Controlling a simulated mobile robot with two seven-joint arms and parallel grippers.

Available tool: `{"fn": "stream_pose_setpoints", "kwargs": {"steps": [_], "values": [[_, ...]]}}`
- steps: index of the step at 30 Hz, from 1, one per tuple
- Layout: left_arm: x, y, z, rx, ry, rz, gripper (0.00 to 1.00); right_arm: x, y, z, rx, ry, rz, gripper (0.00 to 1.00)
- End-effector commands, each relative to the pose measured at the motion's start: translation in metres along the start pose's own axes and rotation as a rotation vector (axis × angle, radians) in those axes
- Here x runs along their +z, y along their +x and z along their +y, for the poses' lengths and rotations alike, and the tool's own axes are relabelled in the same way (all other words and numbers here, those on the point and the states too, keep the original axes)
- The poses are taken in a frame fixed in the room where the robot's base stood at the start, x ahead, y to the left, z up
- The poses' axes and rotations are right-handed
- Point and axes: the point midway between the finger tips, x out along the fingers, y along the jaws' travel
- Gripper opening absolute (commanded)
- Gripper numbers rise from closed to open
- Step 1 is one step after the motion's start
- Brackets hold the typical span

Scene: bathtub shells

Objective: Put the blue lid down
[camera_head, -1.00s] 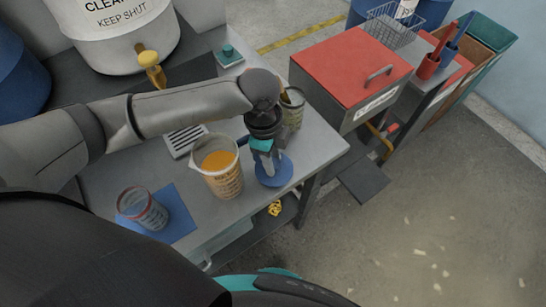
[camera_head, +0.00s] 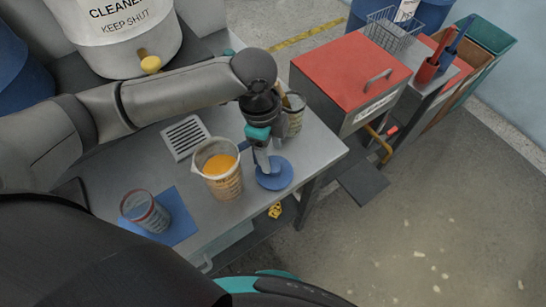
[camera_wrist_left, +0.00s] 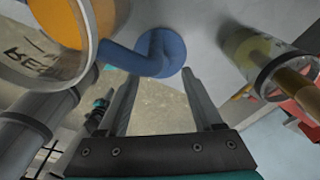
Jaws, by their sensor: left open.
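The blue lid (camera_head: 276,177) is a flat round disc lying on the grey table near its front edge. My left gripper (camera_head: 264,166) is just above and behind the lid, pointing down. The jug (camera_head: 219,171) with orange liquid stands left of the lid. My right gripper is not in view.
A glass (camera_head: 145,211) stands on a blue mat (camera_head: 180,220) at the left. A jar (camera_head: 293,114) stands close behind my left gripper. A slotted white plate (camera_head: 185,137) lies behind the jug. A red-topped box (camera_head: 345,68) stands to the right.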

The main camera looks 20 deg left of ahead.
Motion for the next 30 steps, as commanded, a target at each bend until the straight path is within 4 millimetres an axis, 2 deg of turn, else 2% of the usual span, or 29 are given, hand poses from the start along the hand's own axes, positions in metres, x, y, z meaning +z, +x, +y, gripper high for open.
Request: {"fn": "stream_pose_setpoints", "kwargs": {"steps": [1,3,10,15,30], "values": [[0.0,-0.015,-0.001,-0.004,0.001,0.001,0.67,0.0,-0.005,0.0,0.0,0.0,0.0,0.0],[0.0,-0.03,-0.001,-0.003,0.001,0.0,0.67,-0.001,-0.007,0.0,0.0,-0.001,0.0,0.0],[0.0,-0.063,0.0,0.0,0.001,0.0,0.67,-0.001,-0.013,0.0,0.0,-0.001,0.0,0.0],[0.0,-0.071,0.0,0.001,-0.001,0.0,0.67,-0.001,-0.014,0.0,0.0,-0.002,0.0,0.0],[0.0,-0.07,0.0,0.001,-0.001,0.0,0.67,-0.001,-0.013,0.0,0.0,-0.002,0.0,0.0]]}}
